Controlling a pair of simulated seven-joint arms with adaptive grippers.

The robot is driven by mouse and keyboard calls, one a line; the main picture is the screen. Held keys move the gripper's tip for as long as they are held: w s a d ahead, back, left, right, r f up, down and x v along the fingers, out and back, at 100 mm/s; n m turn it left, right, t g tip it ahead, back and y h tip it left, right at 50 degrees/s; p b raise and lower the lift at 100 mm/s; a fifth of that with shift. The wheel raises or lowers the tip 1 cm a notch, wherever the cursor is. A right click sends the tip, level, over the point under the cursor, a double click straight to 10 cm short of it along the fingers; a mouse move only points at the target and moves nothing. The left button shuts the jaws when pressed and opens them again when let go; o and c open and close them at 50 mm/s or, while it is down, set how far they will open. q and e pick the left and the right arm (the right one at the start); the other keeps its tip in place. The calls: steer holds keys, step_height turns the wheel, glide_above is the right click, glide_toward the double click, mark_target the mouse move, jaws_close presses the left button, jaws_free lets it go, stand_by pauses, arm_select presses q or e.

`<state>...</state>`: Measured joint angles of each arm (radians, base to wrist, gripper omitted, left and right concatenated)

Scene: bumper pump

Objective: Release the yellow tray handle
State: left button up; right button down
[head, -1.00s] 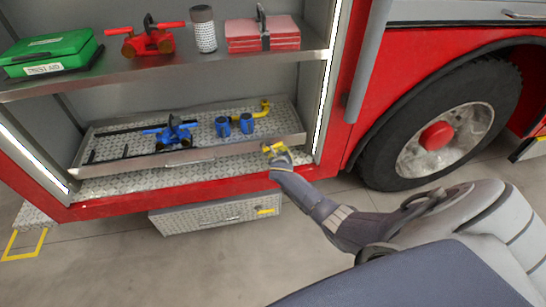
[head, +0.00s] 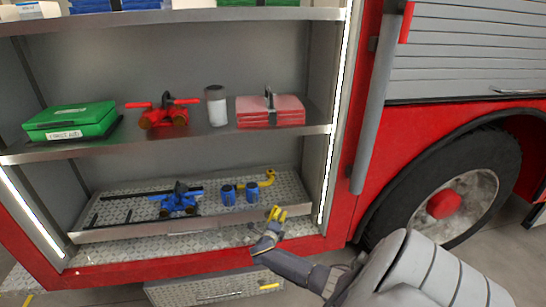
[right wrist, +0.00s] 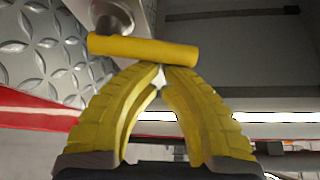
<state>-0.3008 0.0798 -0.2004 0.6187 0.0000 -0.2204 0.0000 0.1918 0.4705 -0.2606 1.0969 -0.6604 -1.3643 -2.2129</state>
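In the right wrist view a yellow bar-shaped handle (right wrist: 140,47) on a grey metal stem crosses just beyond my right gripper's fingertips (right wrist: 162,70). The yellow fingers arch together and their tips meet at the bar's lower edge. Whether the tips touch the bar, I cannot tell. In the head view my right gripper (head: 277,214) is at the right part of the front of the diamond-plate tray (head: 125,233). The handle is hard to separate from the yellow fingers there. My left gripper is not in view.
The tray carries a blue valve fitting (head: 177,200), two blue cylinders (head: 229,195) and a yellow elbow pipe (head: 268,178). The shelf above holds a green first-aid case (head: 72,121), a red fitting (head: 163,112) and a red box (head: 270,112). A wheel (head: 450,190) stands right.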

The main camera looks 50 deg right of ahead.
steer(key=shift+w+a+r+n+h, duration=0.2)
steer(key=shift+a+r+n+h, duration=0.15)
steer(key=shift+n, duration=0.35)
steer(key=shift+w+a+r+n+h, duration=0.25)
steer(key=shift+n+h, duration=0.2)
steer(key=shift+n, duration=0.25)
steer(key=shift+a, duration=0.15)
steer(key=v, duration=1)
